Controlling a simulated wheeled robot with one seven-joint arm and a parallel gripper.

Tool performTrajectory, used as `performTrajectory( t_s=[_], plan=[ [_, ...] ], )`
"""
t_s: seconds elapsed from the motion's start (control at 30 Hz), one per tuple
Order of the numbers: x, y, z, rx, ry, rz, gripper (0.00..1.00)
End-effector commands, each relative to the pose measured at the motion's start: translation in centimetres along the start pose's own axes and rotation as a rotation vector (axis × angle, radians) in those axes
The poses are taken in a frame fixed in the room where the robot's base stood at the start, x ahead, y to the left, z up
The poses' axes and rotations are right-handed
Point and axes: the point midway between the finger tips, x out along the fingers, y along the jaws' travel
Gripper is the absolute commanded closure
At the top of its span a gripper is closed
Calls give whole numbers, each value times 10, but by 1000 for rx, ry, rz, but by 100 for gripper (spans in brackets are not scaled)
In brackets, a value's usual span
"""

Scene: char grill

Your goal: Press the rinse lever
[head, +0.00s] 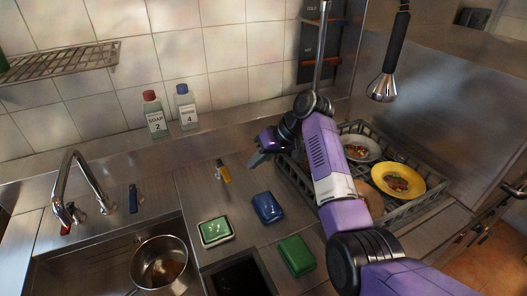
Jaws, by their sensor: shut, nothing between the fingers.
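A rinse sprayer with a black grip (397,42) and a flared metal head (383,88) hangs at the upper right of the head view, above the dish rack. I cannot make out a separate lever on it. My gripper (254,161) is shut and empty, above the steel counter and left of the rack. It is well to the left of the sprayer and lower in the picture, apart from it. My purple arm hides part of the rack.
A grey rack (407,212) holds a yellow plate (398,181) and a pale plate (361,148), both with food remains. Soap (155,117) and a second bottle (187,108) stand by the wall. Sponges (267,207) lie on the counter. A pot (160,263) sits in the sink.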

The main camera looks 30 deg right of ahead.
Motion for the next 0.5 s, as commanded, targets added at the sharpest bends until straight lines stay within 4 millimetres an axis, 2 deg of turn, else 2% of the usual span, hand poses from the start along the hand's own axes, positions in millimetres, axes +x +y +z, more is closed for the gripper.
performTrajectory(
  t_s=[0.1, 0.3, 0.5],
  plan=[
    [22, -1, 0, 0, -4, -1, 100],
    [33, -26, 0, -2, -1, 1, 100],
    [38, -34, 0, 0, 0, 1, 100]
  ],
)
